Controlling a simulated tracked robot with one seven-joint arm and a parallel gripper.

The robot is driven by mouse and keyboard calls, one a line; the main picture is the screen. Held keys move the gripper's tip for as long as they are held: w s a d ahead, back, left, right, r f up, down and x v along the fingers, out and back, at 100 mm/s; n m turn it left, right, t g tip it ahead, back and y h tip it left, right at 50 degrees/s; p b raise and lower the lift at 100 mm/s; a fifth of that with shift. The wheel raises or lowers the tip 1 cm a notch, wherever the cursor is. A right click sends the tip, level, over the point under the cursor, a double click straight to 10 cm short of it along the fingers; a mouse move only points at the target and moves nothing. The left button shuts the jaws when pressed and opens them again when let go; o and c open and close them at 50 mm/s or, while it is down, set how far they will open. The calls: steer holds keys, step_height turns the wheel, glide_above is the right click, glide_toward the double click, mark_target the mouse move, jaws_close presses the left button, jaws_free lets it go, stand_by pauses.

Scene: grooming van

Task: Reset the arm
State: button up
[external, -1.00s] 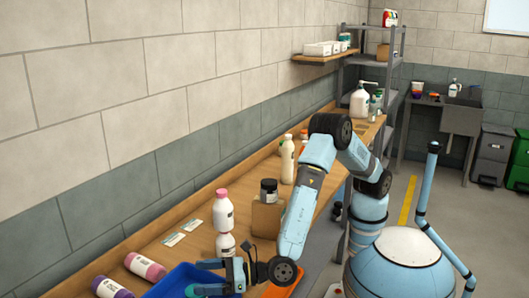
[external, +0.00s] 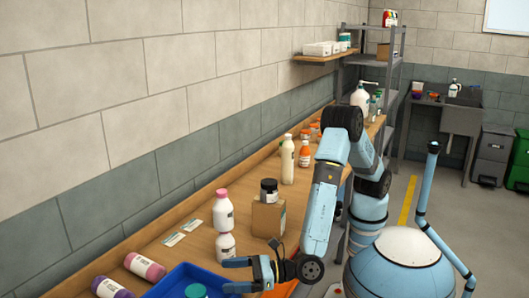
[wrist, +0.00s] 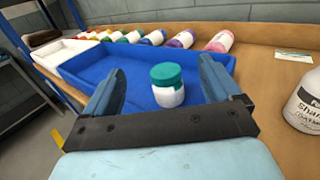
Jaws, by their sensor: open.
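My gripper (external: 240,274) is open and empty in the external view, at the right edge of the blue tray (external: 163,285). In the wrist view my gripper (wrist: 160,92) has its two fingers spread wide over the near part of the blue tray (wrist: 105,62). A white jar with a teal lid (wrist: 167,86) stands upright in the tray, seen between the fingers but not held. The jar's top also shows in the external view (external: 196,291). My arm is bent, its forearm reaching down to the front of the bench.
Pink (external: 145,267) and purple (external: 110,288) bottles lie left of the tray. A wall shelf (external: 325,57) is farther back.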

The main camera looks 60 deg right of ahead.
steer(key=w+d+r+m+g+h, duration=0.1)
steer(key=w+d+r+m+h, duration=0.45)
steer(key=d+r+m, duration=0.55)
steer(key=w+d+r+m+h, duration=0.4)
steer(key=w+d+r+m, duration=0.4)
steer(key=d, duration=0.4)
steer(key=s+d+r+m+g, duration=0.2)
steer(key=d+r+m, duration=0.4)
steer(key=d, duration=0.4)
steer(key=s+d+r+m+g, duration=0.1)
steer(key=d+r+m+g, duration=0.2)
steer(key=d+r+m, duration=0.5)
steer(key=d+f+m+g, duration=0.1)
steer(key=d+f+m, duration=0.15)
steer(key=d, duration=0.85)
steer(key=d+f+m, duration=0.1)
steer(key=d+f, duration=0.3)
steer(key=d, duration=0.6)
steer(key=s+d+f+m+g, duration=0.1)
steer(key=s+d+f+m, duration=0.2)
steer(key=d, duration=0.4)
steer(key=s+d+f+m+g+h, duration=0.1)
steer(key=s+d+f+m, duration=0.2)
steer(key=d+f, duration=0.3)
steer(key=shift+s+d+f, duration=0.4)
steer(key=shift+s+d, duration=0.45)
steer(key=shift+d, duration=0.15)
